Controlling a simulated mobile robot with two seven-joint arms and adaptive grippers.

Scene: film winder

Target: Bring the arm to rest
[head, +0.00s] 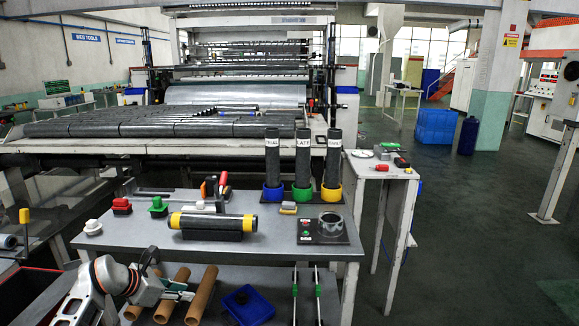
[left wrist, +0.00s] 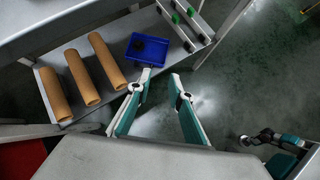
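My left gripper (head: 170,275) is at the lower left of the head view, in front of the workbench (head: 265,258) and near the cardboard tubes on its lower shelf. In the left wrist view its two teal-padded fingers (left wrist: 158,88) are spread wide with nothing between them. The fingertips are close to the shelf edge and the blue tray (left wrist: 147,48). My right gripper is outside the head view. A teal and grey gripper part (left wrist: 280,148) at the lower right of the left wrist view appears to be it; its opening is unclear.
The bench top holds a yellow-ended black roll (head: 212,222), three upright black rolls (head: 303,160) and a small control box (head: 322,230). Three cardboard tubes (left wrist: 78,82) lie on the lower shelf. A side table (head: 382,166) stands right. Floor (head: 470,240) at right is open.

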